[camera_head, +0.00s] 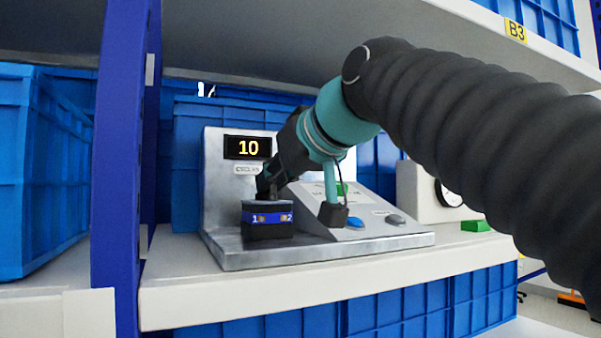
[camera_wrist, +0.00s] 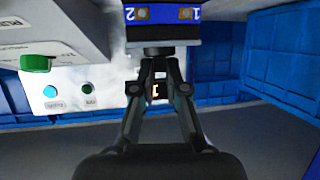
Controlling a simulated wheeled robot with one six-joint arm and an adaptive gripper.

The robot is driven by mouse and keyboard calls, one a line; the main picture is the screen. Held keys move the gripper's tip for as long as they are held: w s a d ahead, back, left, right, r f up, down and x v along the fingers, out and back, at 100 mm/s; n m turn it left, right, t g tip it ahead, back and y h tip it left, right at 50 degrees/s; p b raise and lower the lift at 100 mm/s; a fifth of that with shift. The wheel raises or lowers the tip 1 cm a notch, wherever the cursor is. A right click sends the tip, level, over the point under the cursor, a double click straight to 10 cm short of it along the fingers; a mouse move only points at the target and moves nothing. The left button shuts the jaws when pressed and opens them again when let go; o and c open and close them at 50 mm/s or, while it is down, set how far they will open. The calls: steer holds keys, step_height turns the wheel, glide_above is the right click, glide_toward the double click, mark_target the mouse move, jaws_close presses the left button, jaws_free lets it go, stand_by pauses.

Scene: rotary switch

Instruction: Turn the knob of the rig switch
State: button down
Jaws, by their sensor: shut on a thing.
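The rig switch (camera_head: 267,226) is a dark box with a blue band marked 1 and 2, standing at the front left of a grey metal rig. In the wrist view the switch (camera_wrist: 162,15) is at the top edge. My gripper (camera_head: 268,184) comes down over the switch from the upper right. In the wrist view my gripper (camera_wrist: 158,66) has its fingers closed in at the switch's dark knob (camera_wrist: 158,49). It is shut on the knob, which the fingers mostly hide. I cannot tell the knob's exact angle.
A display (camera_head: 248,147) on the rig's upright panel reads 10. A green button (camera_wrist: 35,63), a blue button (camera_head: 355,221) and a grey button (camera_head: 395,219) sit to the switch's right in the head view. A blue post (camera_head: 122,150) stands left; a shelf is overhead.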

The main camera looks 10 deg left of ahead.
steer(key=shift+n+g+y, duration=0.7)
steer(key=shift+n+g, duration=0.3)
steer(key=shift+f+g, duration=0.1)
steer(key=shift+g, duration=0.2)
steer(key=c, duration=1)
jaws_free()
steer(key=shift+s+a+n, duration=0.15)
steer(key=shift+n, duration=0.15)
steer(key=shift+c, duration=0.2)
steer(key=shift+d, duration=0.2)
